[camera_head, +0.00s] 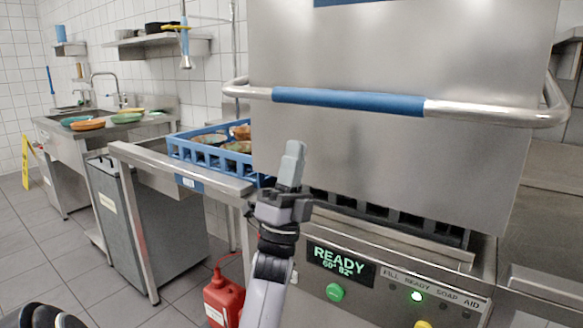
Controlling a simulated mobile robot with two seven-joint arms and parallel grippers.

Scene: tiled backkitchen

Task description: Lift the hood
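The hood (385,150) is a large brushed-steel box on the dishwasher, filling the upper right of the head view. A steel bar handle with a blue grip (348,102) runs across its front. The hood's lower edge sits low, just above a dark slotted strip. My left gripper (292,160) points upward in front of the hood's lower left part, below the handle and apart from it. Its fingers overlap from this side, so their opening is unclear. Nothing shows held in it. My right gripper is not in view.
The control panel (340,262) reads READY below the hood. A blue rack (205,175) with bowls stands on the side table (150,158) to the left. A red canister (222,298) stands on the floor. A sink counter with plates is farther back; tiled floor is open at left.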

